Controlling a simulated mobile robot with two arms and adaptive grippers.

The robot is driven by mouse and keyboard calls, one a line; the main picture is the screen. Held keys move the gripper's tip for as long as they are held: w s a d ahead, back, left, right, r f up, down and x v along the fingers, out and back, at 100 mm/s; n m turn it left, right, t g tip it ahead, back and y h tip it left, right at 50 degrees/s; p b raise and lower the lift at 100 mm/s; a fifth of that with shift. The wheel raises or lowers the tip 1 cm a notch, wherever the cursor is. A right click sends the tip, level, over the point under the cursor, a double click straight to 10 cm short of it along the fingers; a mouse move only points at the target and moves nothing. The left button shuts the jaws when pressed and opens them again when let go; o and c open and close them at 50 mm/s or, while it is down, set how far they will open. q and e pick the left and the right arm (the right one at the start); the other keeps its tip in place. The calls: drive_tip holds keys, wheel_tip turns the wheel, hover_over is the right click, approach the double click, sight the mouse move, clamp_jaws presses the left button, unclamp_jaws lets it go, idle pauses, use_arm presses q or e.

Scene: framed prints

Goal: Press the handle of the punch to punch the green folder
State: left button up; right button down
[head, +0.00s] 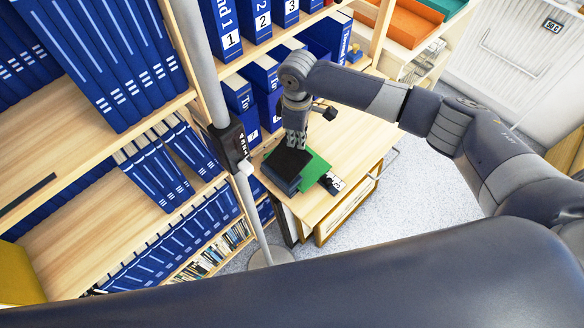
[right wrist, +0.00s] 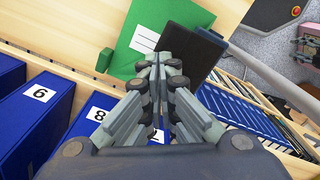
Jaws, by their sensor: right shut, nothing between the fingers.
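The green folder (head: 316,167) lies on the wooden desk in the head view, partly under a black block that looks like the punch (head: 287,168). In the right wrist view the folder (right wrist: 140,45) bears a white label, and the dark punch (right wrist: 195,22) covers its right side. My right gripper (head: 296,146) points down just over the punch. Its fingertips (right wrist: 157,65) are shut and empty, close to the near part of the punch; I cannot tell whether they touch it. My left gripper is not in view.
The desk (head: 345,140) has free room to the right. A small black item (head: 332,184) lies by the folder. Shelves of blue binders (head: 160,175) stand left and behind. A grey pole (head: 205,70) rises left of the desk. A small green object (right wrist: 103,60) lies beside the folder.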

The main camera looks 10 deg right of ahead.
sight(296, 149)
drive_tip(key=shift+s+f+b, duration=0.2)
drive_tip(key=shift+f+b, duration=0.9)
drive_tip(key=shift+f, duration=1.45)
drive_tip(key=shift+r, duration=0.2)
wheel_tip(296, 149, up, 9)
drive_tip(key=p, duration=0.9)
drive_tip(key=shift+w+r, duration=0.1)
drive_tip(key=shift+w, duration=0.05)
drive_tip(key=shift+w, duration=0.1)
